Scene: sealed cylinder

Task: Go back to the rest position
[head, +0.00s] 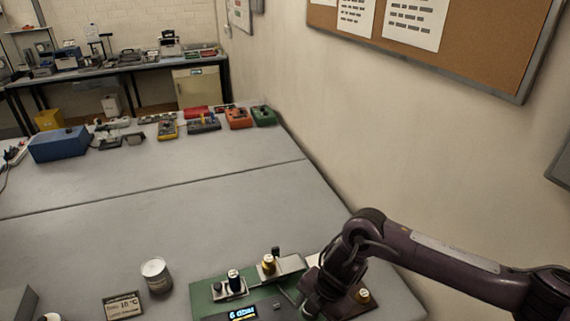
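My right arm comes in from the right edge and bends down at the wrist. My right gripper (318,297) points down beside a green device (262,305) with a lit display at the bottom of the head view. Its fingers are dark and partly hidden by the wrist, so I cannot tell whether they are open or hold anything. A grey metal cylinder (156,275) with a pale top stands upright on the table, left of the device and apart from my gripper. My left gripper is not in view.
Small fittings with dark and brass-coloured tops (268,264) stand on the device. The table's middle (180,215) is clear. A blue box (58,145) and several coloured instruments (203,123) line its far side. A wall (340,130) bounds the right.

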